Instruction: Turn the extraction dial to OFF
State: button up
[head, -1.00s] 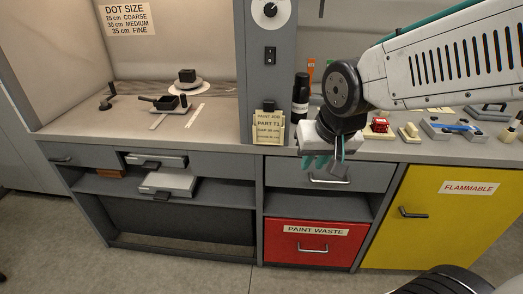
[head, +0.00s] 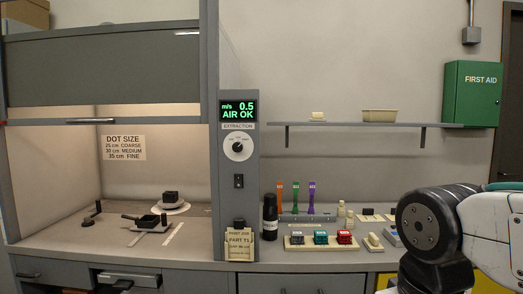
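The extraction dial (head: 238,147) is a white round plate with a dark knob, on the grey column right of the fume hood. It sits under the word EXTRACTION; the small marks around it are too small to read surely, and I cannot tell which one the knob points at. Above it a display (head: 238,111) reads "m/s 0.5 AIR OK" in green. My arm is at the lower right, well apart from the dial. My gripper's fingers are below the picture's bottom edge, so their state is hidden.
A black switch (head: 239,181) is below the dial, with a paper card (head: 239,244) lower down. A black bottle (head: 270,217) stands just right of the column. Coloured tools and stamps cover the counter to the right. A shelf (head: 365,125) hangs above; the space before the column is clear.

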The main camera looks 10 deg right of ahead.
aim_at(238, 146)
jog(key=z, duration=1.15)
jog(key=i, duration=0.95)
jog(key=u, duration=1.85)
